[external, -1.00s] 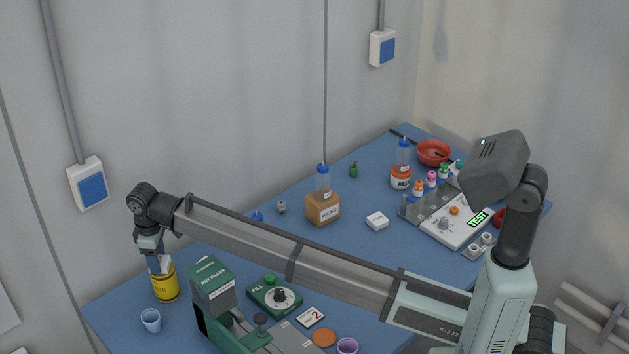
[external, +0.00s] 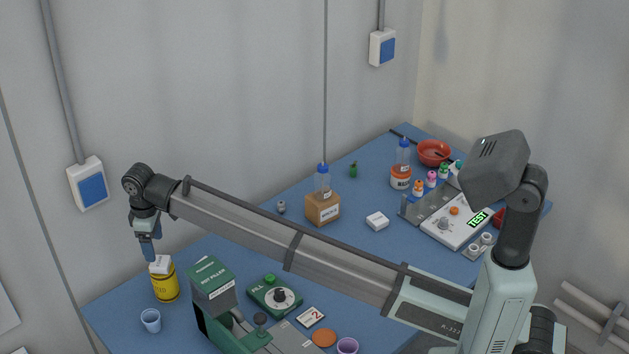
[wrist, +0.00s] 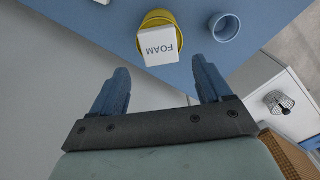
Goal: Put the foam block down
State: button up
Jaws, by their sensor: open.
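The white foam block (external: 160,265), marked FOAM, rests on top of the yellow can (external: 166,288) at the left end of the blue bench. In the wrist view the foam block (wrist: 160,45) lies over the can, whose yellow rim (wrist: 157,16) shows behind it. My gripper (external: 149,258) is open and empty, just above the block. In the wrist view my gripper's two blue fingers (wrist: 160,64) stand wide apart, with the block beyond their tips and clear of both.
A blue cup (external: 151,320) stands close to the can, also seen in the wrist view (wrist: 224,27). A green pot filler (external: 213,285) stands right of the can. Bottles, a small white block (external: 377,221) and a test device (external: 456,222) are farther back. The bench edge is close to the can.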

aim_at(158, 261)
notch_tip(158, 261, up, 6)
jog(key=shift+r, duration=0.2)
